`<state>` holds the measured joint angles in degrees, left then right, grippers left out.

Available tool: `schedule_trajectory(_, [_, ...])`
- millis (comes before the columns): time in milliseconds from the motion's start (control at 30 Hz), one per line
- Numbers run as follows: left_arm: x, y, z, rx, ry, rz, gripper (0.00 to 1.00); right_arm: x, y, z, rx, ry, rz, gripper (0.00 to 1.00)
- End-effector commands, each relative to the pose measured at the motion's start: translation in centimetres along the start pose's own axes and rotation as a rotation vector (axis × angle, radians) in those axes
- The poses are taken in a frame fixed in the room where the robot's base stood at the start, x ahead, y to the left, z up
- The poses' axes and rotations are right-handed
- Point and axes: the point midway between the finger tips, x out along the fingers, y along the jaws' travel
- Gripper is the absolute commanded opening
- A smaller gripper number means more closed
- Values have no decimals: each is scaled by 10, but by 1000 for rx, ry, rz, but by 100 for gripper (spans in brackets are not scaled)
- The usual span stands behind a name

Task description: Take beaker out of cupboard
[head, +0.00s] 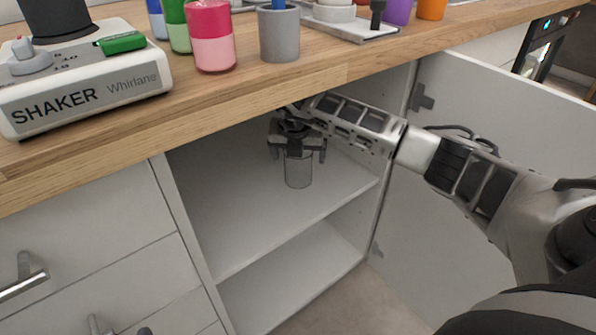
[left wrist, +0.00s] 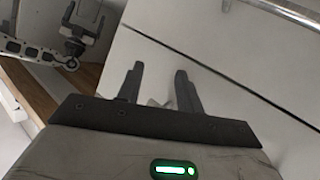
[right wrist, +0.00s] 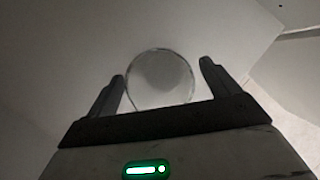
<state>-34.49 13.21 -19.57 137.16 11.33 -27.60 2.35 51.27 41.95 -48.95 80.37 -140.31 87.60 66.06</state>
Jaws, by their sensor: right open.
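The beaker (head: 298,172) is a clear glass cylinder standing upright on the upper shelf inside the open cupboard (head: 230,215). My right gripper (head: 298,153) reaches in from the right, below the countertop, and is open with its fingers on either side of the beaker's upper part. In the right wrist view the beaker's round rim (right wrist: 160,78) lies between the two spread fingers (right wrist: 162,82); I cannot tell if either touches it. My left gripper (left wrist: 160,85) is open and empty in front of the pale drawer fronts.
The wooden countertop (head: 130,125) overhangs the cupboard and carries a shaker (head: 90,85), a pink cup (head: 211,38) and a grey cup (head: 279,36). The cupboard door (head: 500,110) stands open at the right. The lower shelf (head: 290,275) looks empty. Drawer handles (head: 22,285) stick out at the left.

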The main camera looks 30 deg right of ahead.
Motion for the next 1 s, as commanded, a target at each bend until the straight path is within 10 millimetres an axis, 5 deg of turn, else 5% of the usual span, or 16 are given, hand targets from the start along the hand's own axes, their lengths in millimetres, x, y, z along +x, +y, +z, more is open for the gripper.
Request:
schedule_trajectory(233, [0, 1, -1, -8, 3, 5, 36, 2, 0, 0, 0, 0, 0, 88])
schedule_trajectory(400, [0, 1, -1, -7, 1, 5, 36, 1, 0, 0, 0, 0, 0, 40])
schedule_trajectory(433, [0, 1, -1, -7, 1, 5, 36, 1, 0, 0, 0, 0, 0, 38])
schedule_trajectory(1000, [-1, -2, -5, 33, -32, -17, 36, -16, 3, 3, -3, 1, 1, 38])
